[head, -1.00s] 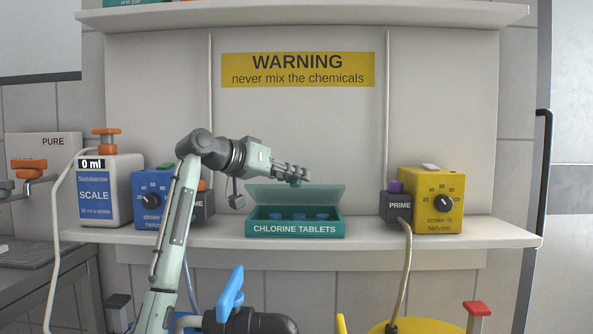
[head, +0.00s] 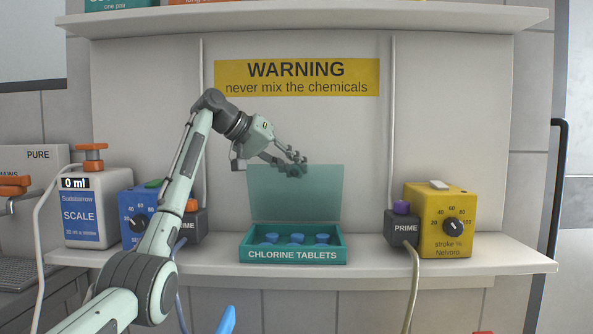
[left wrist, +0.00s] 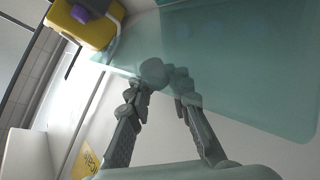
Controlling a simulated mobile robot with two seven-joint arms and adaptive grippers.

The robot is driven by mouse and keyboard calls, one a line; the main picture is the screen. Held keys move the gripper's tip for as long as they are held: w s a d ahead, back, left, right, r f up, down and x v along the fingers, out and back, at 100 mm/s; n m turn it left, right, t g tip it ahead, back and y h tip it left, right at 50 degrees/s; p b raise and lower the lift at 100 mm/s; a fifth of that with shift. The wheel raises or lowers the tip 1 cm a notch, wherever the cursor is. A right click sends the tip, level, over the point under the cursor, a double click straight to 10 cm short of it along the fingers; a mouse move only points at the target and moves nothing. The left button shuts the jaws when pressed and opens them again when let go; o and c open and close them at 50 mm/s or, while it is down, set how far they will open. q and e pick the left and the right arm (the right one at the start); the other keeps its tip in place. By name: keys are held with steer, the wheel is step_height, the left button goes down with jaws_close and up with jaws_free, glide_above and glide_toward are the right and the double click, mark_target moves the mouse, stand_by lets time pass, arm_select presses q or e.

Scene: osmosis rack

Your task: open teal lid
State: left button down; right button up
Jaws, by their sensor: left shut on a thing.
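The teal box marked CHLORINE TABLETS (head: 292,256) stands on the shelf, with several blue tablets (head: 297,238) showing inside. Its translucent teal lid (head: 297,200) stands about upright at the back of the box. My left gripper (head: 293,168) is at the lid's top edge, shut on a small knob there. In the left wrist view the fingers of my left gripper (left wrist: 160,84) close around the rounded knob (left wrist: 153,72), and the lid (left wrist: 230,65) spreads out behind them. My right gripper is not in view.
A blue pump (head: 139,214) and a white SCALE container (head: 96,208) stand left of the box. A yellow pump (head: 440,222) with a dark PRIME block (head: 403,224) stands right. The shelf beside the box's right end is bare.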

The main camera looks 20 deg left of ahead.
arm_select(q)
steer(key=shift+w+a, duration=0.25)
steer(key=shift+w, duration=0.05)
steer(key=shift+g, duration=0.3)
steer(key=c, duration=1.4)
jaws_free()
steer(key=shift+a, duration=0.1)
steer(key=shift+o, duration=0.2)
